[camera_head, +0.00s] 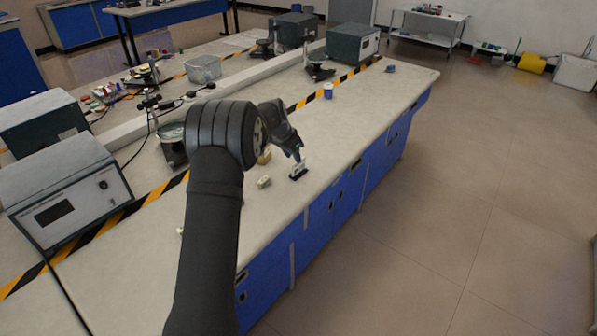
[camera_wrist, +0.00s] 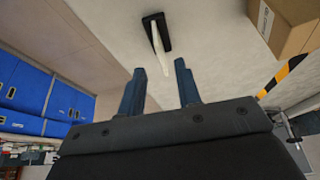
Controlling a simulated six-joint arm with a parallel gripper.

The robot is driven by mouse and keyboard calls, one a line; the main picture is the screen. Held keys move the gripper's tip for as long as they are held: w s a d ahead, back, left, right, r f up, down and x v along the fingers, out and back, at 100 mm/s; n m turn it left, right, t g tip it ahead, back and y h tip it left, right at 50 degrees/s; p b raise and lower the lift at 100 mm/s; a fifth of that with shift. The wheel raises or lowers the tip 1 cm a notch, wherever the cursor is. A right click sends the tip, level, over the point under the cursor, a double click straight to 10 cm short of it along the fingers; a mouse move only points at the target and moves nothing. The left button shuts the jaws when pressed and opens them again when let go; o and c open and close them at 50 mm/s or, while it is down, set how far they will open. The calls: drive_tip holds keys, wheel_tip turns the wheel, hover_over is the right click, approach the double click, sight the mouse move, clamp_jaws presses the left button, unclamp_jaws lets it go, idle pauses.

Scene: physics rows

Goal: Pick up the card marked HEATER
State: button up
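A thin white card (camera_wrist: 160,47) stands in a black slotted base (camera_wrist: 165,21), seen nearly edge-on in the wrist view. No writing on it can be read. My gripper (camera_wrist: 159,68) is open, its two dark fingers apart, and the near end of the card shows in line with the gap between the fingertips. I cannot tell whether the card is between them in depth. In the head view, my gripper (camera_head: 299,158) points down just above the black base (camera_head: 298,174) near the bench's right edge, and it partly hides the card.
A small pale block (camera_head: 264,182) lies left of the base. A tan box (camera_head: 264,157) stands behind it, partly hidden by my arm; a cardboard box (camera_wrist: 285,22) shows in the wrist view. A blue cup (camera_head: 328,91) stands farther along. The bench front (camera_head: 345,194) drops off at right.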

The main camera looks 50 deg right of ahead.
sight(299, 168)
drive_tip(key=shift+d+r+x, duration=0.1)
drive_tip(key=shift+d+x, duration=0.05)
drive_tip(key=shift+x, duration=0.9)
drive_tip(key=shift+d+r+x, duration=0.1)
drive_tip(key=shift+d+x, duration=0.1)
drive_tip(key=shift+x, duration=0.9)
drive_tip(key=shift+d+x, duration=0.15)
drive_tip(key=shift+x, duration=0.9)
clamp_jaws()
